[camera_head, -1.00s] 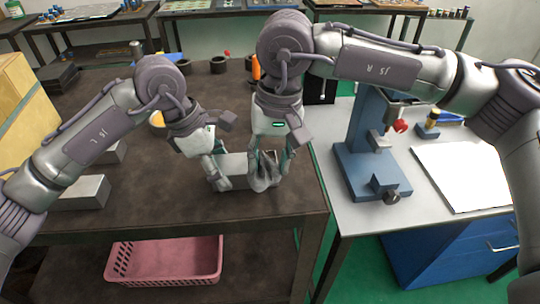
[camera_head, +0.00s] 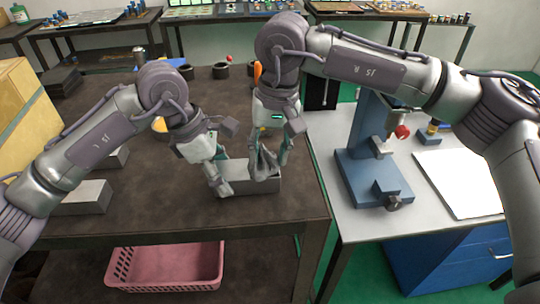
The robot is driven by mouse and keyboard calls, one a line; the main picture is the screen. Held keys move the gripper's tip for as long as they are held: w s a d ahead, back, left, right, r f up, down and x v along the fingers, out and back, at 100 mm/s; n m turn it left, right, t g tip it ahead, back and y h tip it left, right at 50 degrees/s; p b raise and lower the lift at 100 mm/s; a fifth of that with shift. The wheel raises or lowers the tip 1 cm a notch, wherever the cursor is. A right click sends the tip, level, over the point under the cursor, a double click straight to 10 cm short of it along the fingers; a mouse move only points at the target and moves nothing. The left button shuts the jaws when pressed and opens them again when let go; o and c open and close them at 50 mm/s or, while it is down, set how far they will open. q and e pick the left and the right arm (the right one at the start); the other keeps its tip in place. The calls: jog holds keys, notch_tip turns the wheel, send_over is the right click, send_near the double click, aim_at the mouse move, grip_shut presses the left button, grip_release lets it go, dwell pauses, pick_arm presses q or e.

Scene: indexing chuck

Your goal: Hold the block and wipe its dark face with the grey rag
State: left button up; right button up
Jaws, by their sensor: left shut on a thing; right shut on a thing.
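A grey block (camera_head: 243,188) is at the front right of the dark brown table. My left gripper (camera_head: 222,188) is shut on the block at its left end. My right gripper (camera_head: 265,172) is shut on the grey rag (camera_head: 262,163), which hangs in folds at the block's right part, over its top and near side. The rag overlaps the block in the view; I cannot tell how firmly it touches. The dark face cannot be made out. The block's right end shows beside the rag.
Two more grey blocks (camera_head: 82,197) (camera_head: 115,158) lie to the left. Several dark rings (camera_head: 220,71) stand at the back. A blue press (camera_head: 372,178) stands on the pale table at right, with a white sheet (camera_head: 462,180). A pink basket (camera_head: 165,265) is below.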

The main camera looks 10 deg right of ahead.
jog(key=shift+w+f, duration=0.1)
jog(key=shift+w, duration=1.2)
jog(key=shift+s+f, duration=0.15)
jog(key=shift+s, duration=3.25)
jog(key=shift+r, duration=3.2)
jog(key=shift+w, duration=0.1)
notch_tip(320, 180, up, 3)
